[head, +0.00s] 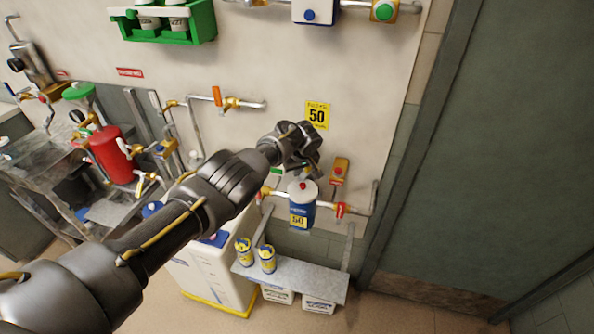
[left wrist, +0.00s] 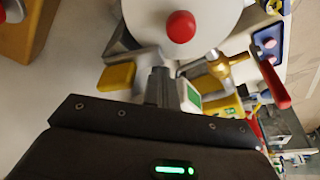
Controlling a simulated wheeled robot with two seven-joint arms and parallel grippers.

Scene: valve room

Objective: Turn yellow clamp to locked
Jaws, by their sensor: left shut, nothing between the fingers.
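A yellow lever-like piece (left wrist: 117,77), which looks like the clamp, shows in the left wrist view beside a grey bracket at the edge of a white lid (left wrist: 215,18) with a red knob (left wrist: 181,27). My left gripper (head: 314,168) is shut and empty, just above and behind the lid. Its dark fingertips (left wrist: 160,88) are close to the right of the yellow piece; contact is unclear. My right gripper is not in view.
A yellow box with a red button (head: 339,171) is on the wall right of the canister. A red-handled valve (head: 341,209) is on the pipe beside it. A grey shelf (head: 310,280) is below, with two small cans (head: 267,259). A red tank (head: 110,152) stands left.

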